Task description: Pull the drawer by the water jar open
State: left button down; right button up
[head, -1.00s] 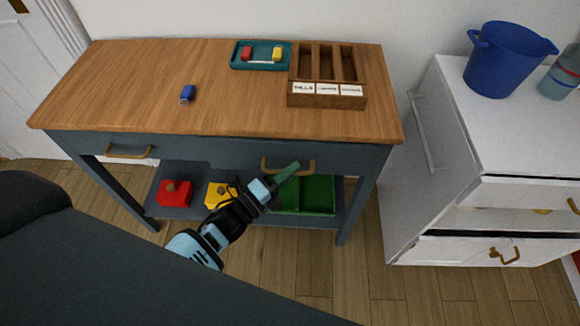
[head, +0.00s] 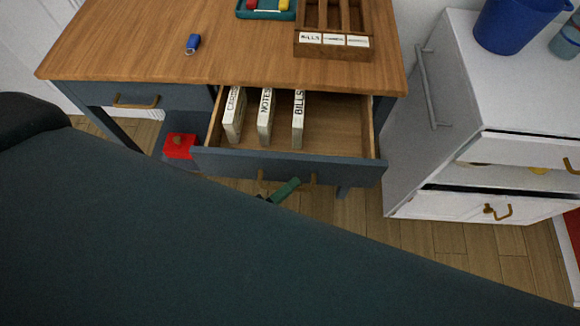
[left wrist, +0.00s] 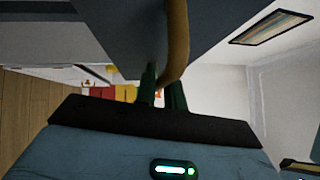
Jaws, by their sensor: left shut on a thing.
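The desk's right drawer (head: 290,164) stands open, with several labelled white boxes inside, among them "NOTES" (head: 264,117) and "BILLS" (head: 298,119). My left gripper (head: 285,190) is at its front, shut on the brass bar handle (head: 313,178). In the left wrist view the handle (left wrist: 176,45) runs between the green fingers (left wrist: 163,90). A clear bluish jar (head: 567,40), which may be the water jar, stands on the white cabinet at the right, partly cut off by the picture edge. My right gripper is not in view.
A blue bucket (head: 515,25) stands on the white cabinet (head: 455,80). On the desk top (head: 140,45) are a blue tagged item (head: 193,43) and a wooden organiser (head: 333,46). The left drawer (head: 180,97) is shut.

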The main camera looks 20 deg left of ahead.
pick_arm(q)
jog(key=shift+s+d, duration=0.2)
jog(key=shift+s, duration=0.5)
jog(key=shift+s+d, duration=0.2)
jog(key=shift+s, duration=0.45)
jog(key=c, duration=1.5)
grip_release()
jog(key=b+v, duration=0.1)
jog(key=v, duration=0.7)
jog(key=shift+w, duration=0.1)
